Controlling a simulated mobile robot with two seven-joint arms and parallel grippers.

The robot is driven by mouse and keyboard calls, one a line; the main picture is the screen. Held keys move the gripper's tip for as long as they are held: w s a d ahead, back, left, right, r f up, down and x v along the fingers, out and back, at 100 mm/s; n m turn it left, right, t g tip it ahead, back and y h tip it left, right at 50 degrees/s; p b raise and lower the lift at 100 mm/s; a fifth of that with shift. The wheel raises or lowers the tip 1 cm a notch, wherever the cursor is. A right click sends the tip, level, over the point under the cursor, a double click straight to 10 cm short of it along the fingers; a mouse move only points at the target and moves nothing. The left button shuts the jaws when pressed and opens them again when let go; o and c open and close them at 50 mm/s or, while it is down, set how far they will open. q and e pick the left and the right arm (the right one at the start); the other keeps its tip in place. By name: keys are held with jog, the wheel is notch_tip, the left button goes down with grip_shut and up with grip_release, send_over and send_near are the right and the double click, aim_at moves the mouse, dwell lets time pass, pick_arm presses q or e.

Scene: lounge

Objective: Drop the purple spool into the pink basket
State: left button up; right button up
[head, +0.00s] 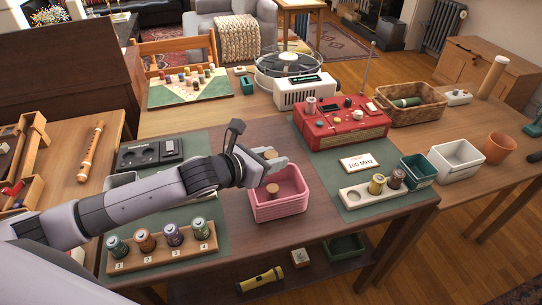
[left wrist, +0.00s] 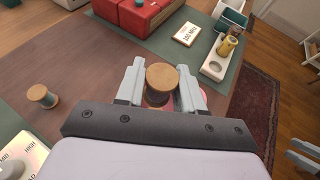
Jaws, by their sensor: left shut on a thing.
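My left gripper (head: 272,174) is over the pink basket (head: 280,211), at its far-left part. It is shut on a spool with a round wooden top (head: 272,188). In the left wrist view the spool (left wrist: 162,77) sits upright between the fingertips (left wrist: 158,84), its thread dark and its colour unclear. A little of the basket (left wrist: 201,99) shows pink beneath. The basket's inside is partly hidden by the gripper. Pale pieces (left wrist: 304,155) at the lower right of the left wrist view may be my right gripper; I cannot tell.
Another spool (left wrist: 42,96) stands on the bare table; its wooden top shows behind my gripper in the head view (head: 270,154). A rack (head: 162,252) of several spools is at front left. A red radio (head: 342,128), a card (head: 359,162) and a two-spool holder (head: 363,197) are right of the basket.

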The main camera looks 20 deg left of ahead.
pick_arm(q)
jog(key=shift+f, duration=0.25)
jog(key=o, duration=1.1)
jog(key=v, duration=0.7)
jog(key=shift+s, duration=0.1)
